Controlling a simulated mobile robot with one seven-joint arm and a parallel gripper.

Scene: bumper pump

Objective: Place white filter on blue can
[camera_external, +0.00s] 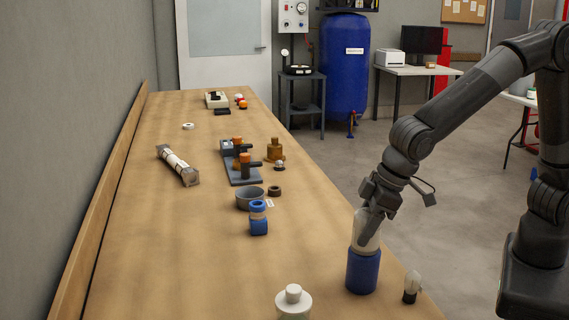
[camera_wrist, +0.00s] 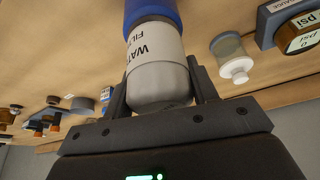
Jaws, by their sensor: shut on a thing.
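The white filter (camera_external: 364,229) is upright at the right front of the bench, directly above the blue can (camera_external: 362,272). Its lower end meets the can's top, with no gap that I can see. In the wrist view the filter (camera_wrist: 158,75), with dark lettering, sits between the two fingers, and the blue can (camera_wrist: 150,10) shows beyond it. My gripper (camera_external: 371,226) is shut on the filter from above. In the wrist view my gripper (camera_wrist: 160,90) has a finger on each side of it. Whether the filter's weight rests on the can cannot be told.
A small bulb-like part (camera_external: 411,287) stands just right of the can, near the bench edge. A white-capped jar (camera_external: 293,303) is at the front. A blue fitting (camera_external: 258,218), a grey bowl (camera_external: 249,197) and a pump assembly (camera_external: 242,165) stand farther back. The bench's left front is clear.

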